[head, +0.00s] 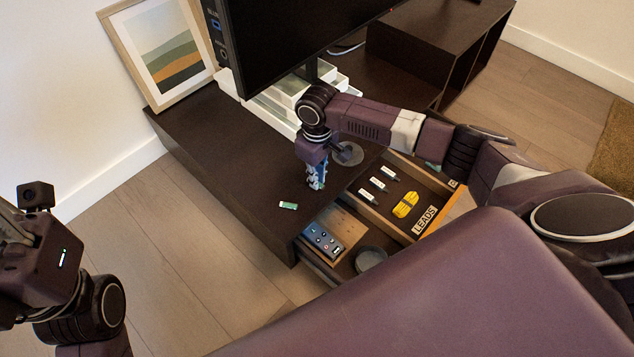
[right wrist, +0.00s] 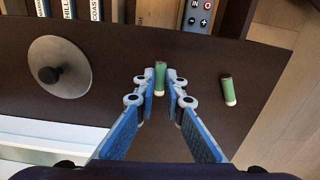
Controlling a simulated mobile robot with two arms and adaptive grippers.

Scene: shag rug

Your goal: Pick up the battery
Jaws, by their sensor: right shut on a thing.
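A green battery with a pale end (right wrist: 160,77) sits between the blue fingertips of my right gripper (right wrist: 161,84), which is shut on it low over the dark tabletop. In the head view, my right gripper (head: 316,184) points down at the front part of the table, and the held battery is hardly visible there. A second green battery (right wrist: 228,90) lies loose on the tabletop beside the gripper. It also shows in the head view (head: 288,205), near the table's front edge. My left arm is at the lower left, but its fingers are out of view.
A grey round lid with a black knob (right wrist: 60,73) lies near the gripper. Open drawers below hold a remote (head: 323,240), a round grey dish (head: 370,258) and a yellow bundle (head: 405,205). A monitor (head: 290,40) and a leaning picture frame (head: 160,50) stand behind.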

